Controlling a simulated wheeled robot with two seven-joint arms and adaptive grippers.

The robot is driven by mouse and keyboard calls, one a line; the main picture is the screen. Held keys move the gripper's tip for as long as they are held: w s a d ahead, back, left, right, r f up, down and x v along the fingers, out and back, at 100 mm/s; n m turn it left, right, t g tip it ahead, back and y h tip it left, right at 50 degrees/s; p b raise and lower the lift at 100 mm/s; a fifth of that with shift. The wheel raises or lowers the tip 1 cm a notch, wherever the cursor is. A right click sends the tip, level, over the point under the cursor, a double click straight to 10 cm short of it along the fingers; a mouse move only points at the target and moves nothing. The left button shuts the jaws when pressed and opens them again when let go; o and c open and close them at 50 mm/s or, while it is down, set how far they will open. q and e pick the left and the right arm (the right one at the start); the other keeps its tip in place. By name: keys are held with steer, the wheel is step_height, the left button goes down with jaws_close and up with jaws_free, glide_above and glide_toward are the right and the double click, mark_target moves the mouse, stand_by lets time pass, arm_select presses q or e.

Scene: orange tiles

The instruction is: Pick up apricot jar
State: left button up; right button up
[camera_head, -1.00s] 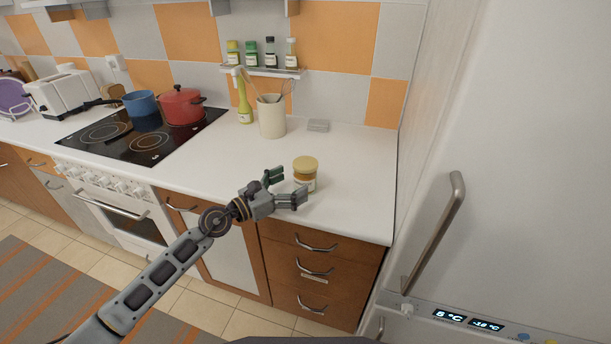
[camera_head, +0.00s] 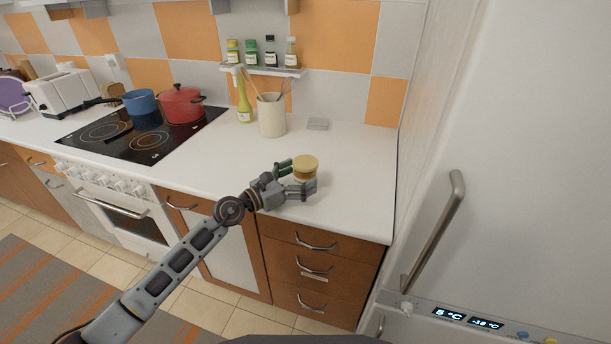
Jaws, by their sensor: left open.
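The apricot jar (camera_head: 305,165) stands upright on the white counter (camera_head: 350,200), near its right end. It has a yellow lid, and its lower body is partly hidden by my gripper. My left gripper (camera_head: 300,179) is open at the jar, with one finger on its left side and the other in front of it. I cannot tell whether the fingers touch the glass. My right gripper does not show.
A cream utensil crock (camera_head: 272,116) and a green-yellow bottle (camera_head: 244,105) stand behind the jar. A red pot (camera_head: 182,106) and a blue pot (camera_head: 139,102) sit on the stove at left. A tall white fridge (camera_head: 520,150) bounds the right side. Counter right of the jar is clear.

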arm_select(q)
steer(key=shift+x, duration=1.05)
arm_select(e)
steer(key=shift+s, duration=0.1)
arm_select(q)
steer(key=shift+c, duration=0.5)
steer(key=shift+r, duration=0.1)
steer(key=c, duration=1.3)
steer(key=shift+r, duration=0.1)
steer(key=shift+r+p, duration=0.35)
steer(key=shift+r, duration=0.15)
steer(key=shift+r+p, duration=1.6)
steer(key=shift+r, duration=2.8)
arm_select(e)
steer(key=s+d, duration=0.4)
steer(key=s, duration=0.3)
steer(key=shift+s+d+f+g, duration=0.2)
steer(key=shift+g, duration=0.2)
